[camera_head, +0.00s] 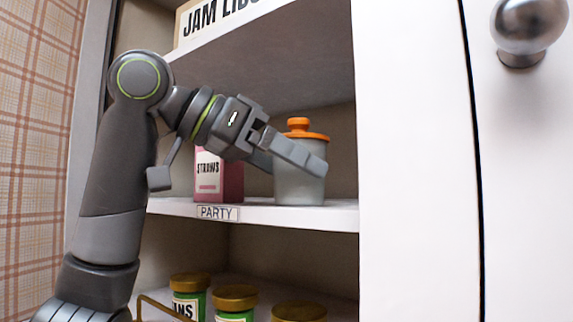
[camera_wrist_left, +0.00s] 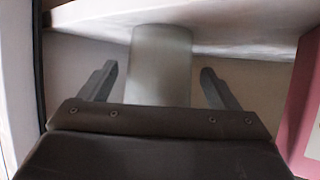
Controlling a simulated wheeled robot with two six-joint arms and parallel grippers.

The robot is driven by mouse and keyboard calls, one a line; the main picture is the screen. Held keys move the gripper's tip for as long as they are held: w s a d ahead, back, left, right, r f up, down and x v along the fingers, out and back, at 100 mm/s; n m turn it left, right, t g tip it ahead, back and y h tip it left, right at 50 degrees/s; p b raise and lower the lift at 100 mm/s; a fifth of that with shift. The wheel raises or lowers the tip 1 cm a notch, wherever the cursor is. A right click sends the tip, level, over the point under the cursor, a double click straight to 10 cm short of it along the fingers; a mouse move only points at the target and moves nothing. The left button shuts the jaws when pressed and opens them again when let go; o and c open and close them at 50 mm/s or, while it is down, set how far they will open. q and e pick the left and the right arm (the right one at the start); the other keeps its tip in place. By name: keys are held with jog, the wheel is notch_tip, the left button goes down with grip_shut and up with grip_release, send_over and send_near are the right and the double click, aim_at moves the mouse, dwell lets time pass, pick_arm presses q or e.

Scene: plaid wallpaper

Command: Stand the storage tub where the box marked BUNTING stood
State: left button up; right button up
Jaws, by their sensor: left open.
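The storage tub (camera_head: 300,187) is pale grey with an orange knobbed lid. It stands upright on the shelf labelled PARTY, near the shelf's right end. My left gripper (camera_head: 297,164) is open at the tub, with one finger crossing in front of it. In the left wrist view, which looks upside down, the tub (camera_wrist_left: 160,60) sits between the two spread fingers of the gripper (camera_wrist_left: 160,75), with gaps on both sides. No box marked BUNTING shows. My right gripper is not in view.
A pink STRAWS box (camera_head: 220,180) stands left of the tub; it also shows in the left wrist view (camera_wrist_left: 303,110). Below are several gold-lidded jars (camera_head: 235,298). A white door (camera_head: 415,160) closes off the right.

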pick_arm(q)
jog(key=b+v, duration=0.2)
jog(key=v, duration=0.2)
jog(key=shift+w+f+b, duration=0.1)
jog(key=shift+b, duration=0.2)
jog(key=b+v, duration=0.2)
jog(key=v, duration=0.6)
